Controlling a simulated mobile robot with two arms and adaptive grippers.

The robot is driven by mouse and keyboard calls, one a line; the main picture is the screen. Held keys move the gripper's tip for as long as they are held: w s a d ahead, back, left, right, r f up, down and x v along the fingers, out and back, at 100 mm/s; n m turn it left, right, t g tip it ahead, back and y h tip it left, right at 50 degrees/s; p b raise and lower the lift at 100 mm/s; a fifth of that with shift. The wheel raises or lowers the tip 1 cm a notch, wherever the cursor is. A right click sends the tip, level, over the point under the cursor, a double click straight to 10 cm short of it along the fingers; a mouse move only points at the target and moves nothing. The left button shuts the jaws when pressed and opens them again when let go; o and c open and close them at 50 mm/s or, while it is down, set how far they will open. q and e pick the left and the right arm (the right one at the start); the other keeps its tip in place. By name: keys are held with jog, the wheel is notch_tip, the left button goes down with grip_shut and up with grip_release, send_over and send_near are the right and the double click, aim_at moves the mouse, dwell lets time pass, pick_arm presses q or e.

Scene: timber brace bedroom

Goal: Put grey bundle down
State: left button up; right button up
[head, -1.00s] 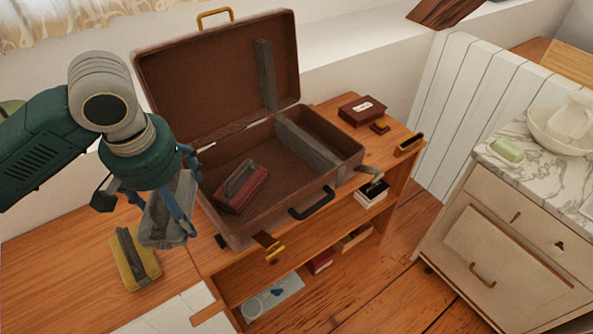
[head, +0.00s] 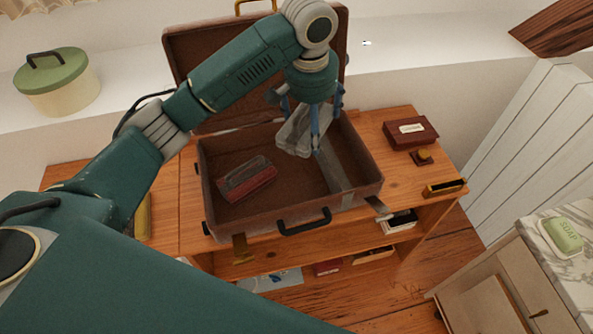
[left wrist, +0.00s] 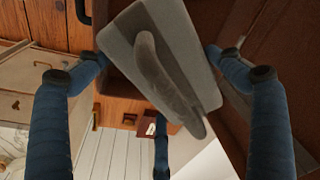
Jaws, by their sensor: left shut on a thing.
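The grey bundle (head: 296,132) is held in my left gripper (head: 312,118), above the right part of the open brown suitcase (head: 284,220). In the left wrist view the bundle (left wrist: 185,58), a flat grey block with a darker grey strap, sits tilted between the blue fingers. Whether its lower edge touches the suitcase is hard to tell. A red bundle with a grey strap (head: 247,179) lies in the left part of the suitcase. A grey strap (head: 334,172) runs along the suitcase floor at the right. My right gripper is not in view.
The suitcase stands on a wooden shelf unit (head: 410,165). A dark red box (head: 411,131) and a small stamp (head: 422,157) lie right of it. A yellow bundle (head: 143,216) is partly hidden behind my arm. A green-lidded pot (head: 57,82) stands on the ledge.

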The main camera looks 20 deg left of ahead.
pick_arm(q)
notch_tip(320, 180, down, 5)
jog(key=p, duration=0.1)
send_over(311, 179)
jog(key=f, duration=0.9)
jog(key=shift+s+a, duration=0.1)
jog(key=shift+s, duration=0.2)
notch_tip(311, 179, down, 5)
jog(key=shift+r+p, duration=0.2)
jog(key=shift+p, duration=0.15)
jog(key=shift+f, duration=0.25)
jog(key=o, duration=1.1)
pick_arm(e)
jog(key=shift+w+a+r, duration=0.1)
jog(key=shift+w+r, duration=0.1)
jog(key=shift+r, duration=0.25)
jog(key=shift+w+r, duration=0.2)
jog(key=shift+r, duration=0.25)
